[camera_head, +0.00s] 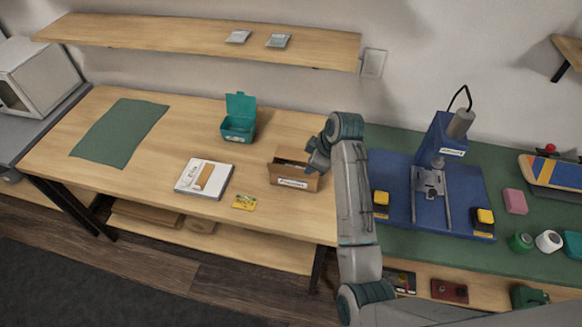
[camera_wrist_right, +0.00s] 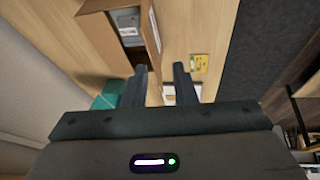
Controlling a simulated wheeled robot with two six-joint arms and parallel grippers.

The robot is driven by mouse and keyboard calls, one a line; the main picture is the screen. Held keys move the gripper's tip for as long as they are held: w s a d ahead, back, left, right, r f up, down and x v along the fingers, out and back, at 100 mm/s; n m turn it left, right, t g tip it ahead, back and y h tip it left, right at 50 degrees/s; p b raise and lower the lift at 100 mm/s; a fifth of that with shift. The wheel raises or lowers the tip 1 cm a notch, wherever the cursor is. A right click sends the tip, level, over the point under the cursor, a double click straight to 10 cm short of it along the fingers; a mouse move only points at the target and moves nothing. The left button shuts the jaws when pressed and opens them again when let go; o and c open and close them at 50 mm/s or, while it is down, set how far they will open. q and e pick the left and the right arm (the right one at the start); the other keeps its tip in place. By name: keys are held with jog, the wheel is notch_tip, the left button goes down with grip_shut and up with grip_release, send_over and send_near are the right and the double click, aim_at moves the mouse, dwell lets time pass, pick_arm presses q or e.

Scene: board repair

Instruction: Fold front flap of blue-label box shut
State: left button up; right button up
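An open brown cardboard box (camera_head: 283,171) stands near the front edge of the wooden table, with a whitish label (camera_head: 292,183) with dark lettering on its front. A grey item shows inside it. In the right wrist view the box (camera_wrist_right: 97,32) is at the top, with a cardboard panel (camera_wrist_right: 151,22) along its right side; I cannot tell for sure which flap this is. My right gripper (camera_head: 312,168) is at the box's right end in the head view. In the wrist view my right gripper (camera_wrist_right: 159,75) is open and empty, its fingertips just short of the box. My left gripper is not in view.
A yellow card (camera_head: 243,202) and a white booklet (camera_head: 204,179) lie left of the box. A teal open box (camera_head: 239,120) stands behind left. A blue machine (camera_head: 436,160) stands on the green mat to the right. The shelf (camera_head: 200,33) is above.

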aim_at(291, 168)
jog(key=shift+n, duration=0.6)
jog(key=w+a+f+p, duration=0.1)
jog(key=f, duration=0.1)
jog(key=w+a+f, duration=0.2)
jog(key=f, duration=0.1)
jog(key=w+a+f+p, duration=0.1)
jog(key=w+a+f, duration=0.1)
jog(key=shift+a+f+p, duration=0.15)
jog(key=shift+f+p, duration=0.15)
jog(key=shift+f, duration=0.05)
jog(key=shift+s, duration=0.1)
grip_shut()
